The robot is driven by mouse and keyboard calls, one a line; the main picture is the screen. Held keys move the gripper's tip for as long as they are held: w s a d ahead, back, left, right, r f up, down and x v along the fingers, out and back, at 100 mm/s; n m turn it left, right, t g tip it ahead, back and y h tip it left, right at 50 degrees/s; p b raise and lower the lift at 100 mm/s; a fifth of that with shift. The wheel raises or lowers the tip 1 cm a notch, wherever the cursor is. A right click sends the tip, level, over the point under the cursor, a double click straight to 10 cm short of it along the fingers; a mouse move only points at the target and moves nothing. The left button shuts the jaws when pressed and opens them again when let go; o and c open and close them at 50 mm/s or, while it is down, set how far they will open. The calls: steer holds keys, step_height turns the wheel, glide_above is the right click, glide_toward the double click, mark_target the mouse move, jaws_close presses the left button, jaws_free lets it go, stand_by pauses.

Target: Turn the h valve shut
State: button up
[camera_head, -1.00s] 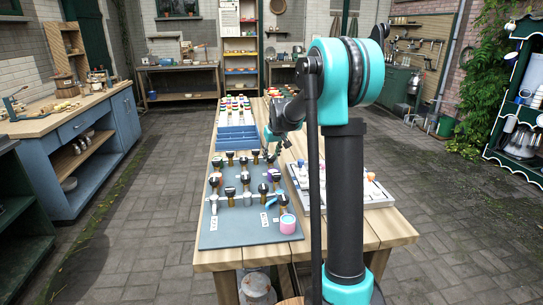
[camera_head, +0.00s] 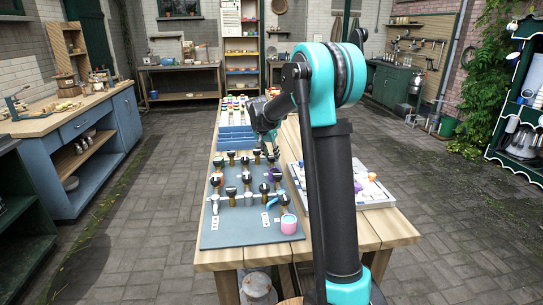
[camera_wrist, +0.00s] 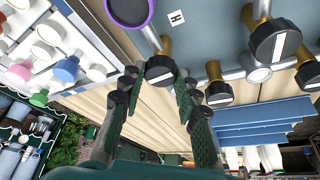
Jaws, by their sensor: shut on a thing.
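The valve beside the H label (camera_wrist: 176,17) has a round black knob (camera_wrist: 160,71) with a white bar, on a brass body. My gripper (camera_wrist: 159,88) has its two dark green fingers on either side of this knob in the wrist view and is shut on it. The white bar lies nearly level, slightly tilted, in that view. In the head view my gripper (camera_head: 268,146) is at the far right part of the grey valve board (camera_head: 250,236); its fingertips are too small there to make out.
Other black-knobbed valves (camera_wrist: 275,40) stand close by on the board. A purple-ringed part (camera_wrist: 130,12) sits near the label. A blue tray (camera_head: 236,140) lies behind the board, and a pale tray of coloured pieces (camera_head: 377,200) lies to the right.

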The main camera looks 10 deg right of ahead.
steer(key=shift+m, duration=0.7)
steer(key=shift+g, duration=0.3)
steer(key=o, duration=1.2)
steer(key=shift+c, duration=0.2)
steer(key=shift+h, duration=0.3)
steer(key=v, duration=1.2)
steer(key=shift+d, duration=0.1)
